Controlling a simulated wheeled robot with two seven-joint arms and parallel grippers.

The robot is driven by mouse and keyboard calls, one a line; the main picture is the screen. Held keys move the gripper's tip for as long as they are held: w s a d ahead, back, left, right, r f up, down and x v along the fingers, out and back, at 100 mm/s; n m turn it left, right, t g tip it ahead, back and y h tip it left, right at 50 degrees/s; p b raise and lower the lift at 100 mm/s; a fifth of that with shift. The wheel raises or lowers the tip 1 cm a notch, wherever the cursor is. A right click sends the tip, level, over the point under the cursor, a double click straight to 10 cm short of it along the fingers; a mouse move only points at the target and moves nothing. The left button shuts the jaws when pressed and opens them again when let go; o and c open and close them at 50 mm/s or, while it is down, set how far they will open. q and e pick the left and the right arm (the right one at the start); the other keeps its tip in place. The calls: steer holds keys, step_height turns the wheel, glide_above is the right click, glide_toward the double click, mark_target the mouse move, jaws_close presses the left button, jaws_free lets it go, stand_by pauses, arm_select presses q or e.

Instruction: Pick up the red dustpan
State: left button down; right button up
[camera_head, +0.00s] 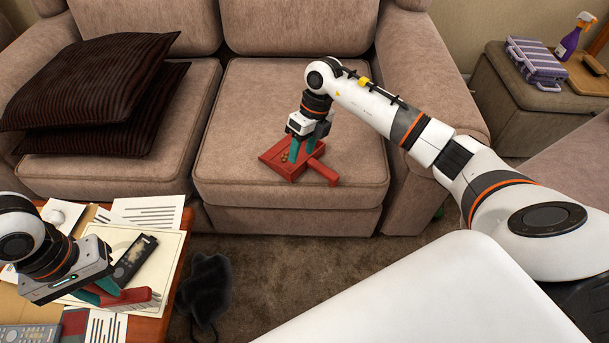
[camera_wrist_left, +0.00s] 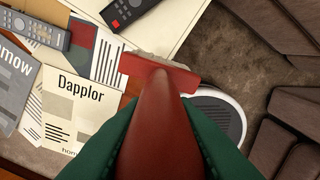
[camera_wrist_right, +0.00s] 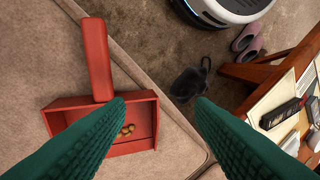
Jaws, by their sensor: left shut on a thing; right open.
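The red dustpan (camera_head: 272,157) lies on the right sofa seat with its handle (camera_head: 323,172) toward the front right. A few small brownish bits lie in its pan. It also shows in the right wrist view (camera_wrist_right: 97,60), left of the space between the fingers. My right gripper (camera_head: 303,150) is open, its green fingers pointing down over the dustpan. I cannot tell whether they touch it. My left gripper (camera_head: 105,295) is shut on a red brush (camera_head: 138,300) over the coffee table; the brush's red handle (camera_wrist_left: 160,125) and pale bristles show in the left wrist view.
The coffee table (camera_head: 178,270) holds papers, a dark remote (camera_head: 134,258) and a grey remote (camera_head: 30,335). Dark cushions (camera_head: 90,90) lie on the left seat. The right seat is clear around the dustpan.

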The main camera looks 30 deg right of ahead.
mark_target(113, 298)
arm_select(q)
steer(key=shift+f+b, duration=0.5)
steer(key=shift+b, duration=0.05)
arm_select(e)
steer(key=d+r+h, duration=0.2)
steer(key=d+h, duration=0.1)
steer(key=d, duration=0.2)
arm_select(q)
step_height(113, 298, down, 2)
steer(key=shift+b, duration=0.95)
arm_select(e)
step_height(113, 298, down, 7)
steer(key=shift+d, duration=0.1)
arm_select(q)
steer(key=shift+f+b, duration=0.9)
arm_select(e)
step_height(113, 298, down, 4)
steer(key=shift+s+f, duration=0.1)
steer(key=shift+f, duration=0.45)
steer(key=shift+c, duration=0.3)
steer(key=shift+r, duration=0.1)
jaws_close()
